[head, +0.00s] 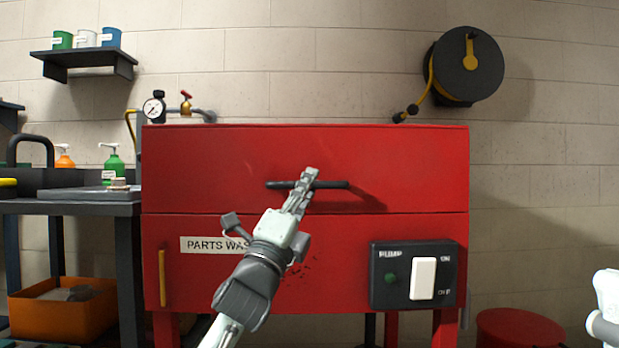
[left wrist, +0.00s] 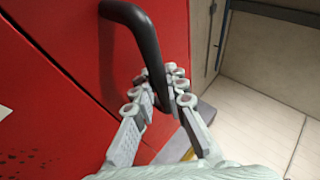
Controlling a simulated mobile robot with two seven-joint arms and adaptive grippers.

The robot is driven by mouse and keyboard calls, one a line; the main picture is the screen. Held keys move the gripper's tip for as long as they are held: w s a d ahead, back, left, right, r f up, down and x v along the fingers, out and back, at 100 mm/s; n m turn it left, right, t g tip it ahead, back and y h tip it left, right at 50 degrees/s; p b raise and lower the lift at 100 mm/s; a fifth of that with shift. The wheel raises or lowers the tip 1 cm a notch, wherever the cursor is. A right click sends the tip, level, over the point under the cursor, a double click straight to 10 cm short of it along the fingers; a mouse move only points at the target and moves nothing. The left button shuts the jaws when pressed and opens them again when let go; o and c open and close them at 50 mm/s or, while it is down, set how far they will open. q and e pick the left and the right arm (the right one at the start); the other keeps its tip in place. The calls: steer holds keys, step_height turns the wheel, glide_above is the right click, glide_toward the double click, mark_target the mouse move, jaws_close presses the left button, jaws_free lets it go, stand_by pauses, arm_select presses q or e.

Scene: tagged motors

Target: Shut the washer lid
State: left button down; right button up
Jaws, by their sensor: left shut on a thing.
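The red parts washer (head: 200,250) stands in front of me. Its red lid (head: 220,165) shows as the upper front panel, with a thin seam between it and the body below. A black bar handle (head: 335,184) is fixed across the lid. My left gripper (head: 306,182) is at the handle's middle and shut on it. In the left wrist view the handle (left wrist: 140,40) runs down between the fingers of the gripper (left wrist: 160,100). Part of my right arm shows at the right edge of the head view; its gripper is out of the picture.
A pump switch box (head: 412,274) sits on the washer's lower right front. A hose reel (head: 466,64) hangs on the wall. A red drum (head: 520,328) stands at the lower right.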

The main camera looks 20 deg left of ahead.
arm_select(q)
steer(key=shift+d+f, duration=0.15)
steer(key=shift+f, duration=0.4)
steer(key=c, duration=1.7)
jaws_free()
steer(key=shift+w, duration=0.1)
steer(key=shift+o, duration=0.8)
steer(key=shift+r, duration=0.1)
steer(key=v, duration=1.2)
